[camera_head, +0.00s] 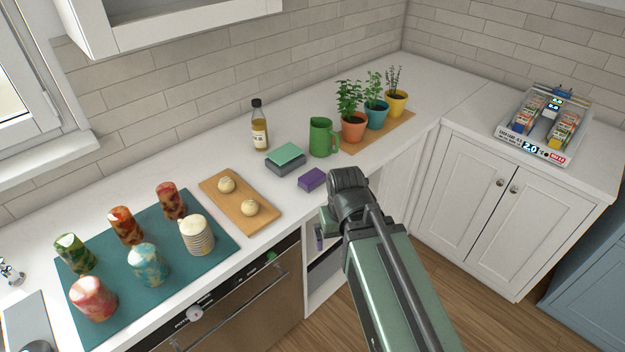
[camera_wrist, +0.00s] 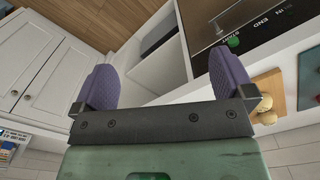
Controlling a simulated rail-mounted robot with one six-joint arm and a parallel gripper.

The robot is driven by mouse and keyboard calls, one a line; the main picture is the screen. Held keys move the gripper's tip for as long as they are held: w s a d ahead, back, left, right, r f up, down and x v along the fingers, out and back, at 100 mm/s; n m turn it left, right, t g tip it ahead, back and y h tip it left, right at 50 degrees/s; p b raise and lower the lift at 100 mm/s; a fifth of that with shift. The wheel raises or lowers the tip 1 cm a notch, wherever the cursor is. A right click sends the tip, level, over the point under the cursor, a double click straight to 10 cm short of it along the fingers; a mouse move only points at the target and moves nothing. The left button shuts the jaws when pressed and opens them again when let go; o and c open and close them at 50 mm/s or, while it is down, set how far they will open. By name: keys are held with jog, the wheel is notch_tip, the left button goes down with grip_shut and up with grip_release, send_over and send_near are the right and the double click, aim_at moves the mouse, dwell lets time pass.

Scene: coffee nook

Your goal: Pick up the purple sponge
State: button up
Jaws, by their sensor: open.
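The purple sponge (camera_head: 312,179) lies flat on the white counter in the head view, near the front edge, in front of the green mug (camera_head: 322,138). It does not show in the wrist view. My gripper (camera_wrist: 165,84) is open in the wrist view, its two purple-grey finger pads wide apart with nothing between them. In the head view my arm hides most of the gripper. One purple finger pad shows low beside the arm, in front of the cabinets, below and apart from the sponge.
A green-topped grey sponge stack (camera_head: 286,157) and a bottle (camera_head: 259,126) stand behind the sponge. A wooden board (camera_head: 262,217) with two round buns is to its left. Potted plants (camera_head: 353,127) stand right of the mug. Several patterned cups stand on a teal mat (camera_head: 112,313).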

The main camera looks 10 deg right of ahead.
jog(key=w+r+n+p, duration=0.2)
jog(key=w, duration=2.1)
jog(key=n, duration=0.3)
send_near(312, 175)
jog(key=shift+w+f, duration=0.1)
jog(key=shift+w, duration=0.35)
jog(key=shift+s+n, duration=0.45)
jog(key=shift+n, duration=0.25)
jog(key=shift+s, duration=0.2)
jog(key=shift+f+b, duration=0.3)
jog(key=shift+b, duration=0.15)
notch_tip(312, 175, down, 10)
jog(key=b, duration=1)
jog(key=shift+w+f, duration=0.15)
jog(key=shift+f, duration=0.1)
jog(key=shift+r, duration=0.2)
jog(key=shift+c, duration=0.2)
jog(key=c, duration=0.6)
jog(key=shift+o, duration=0.2)
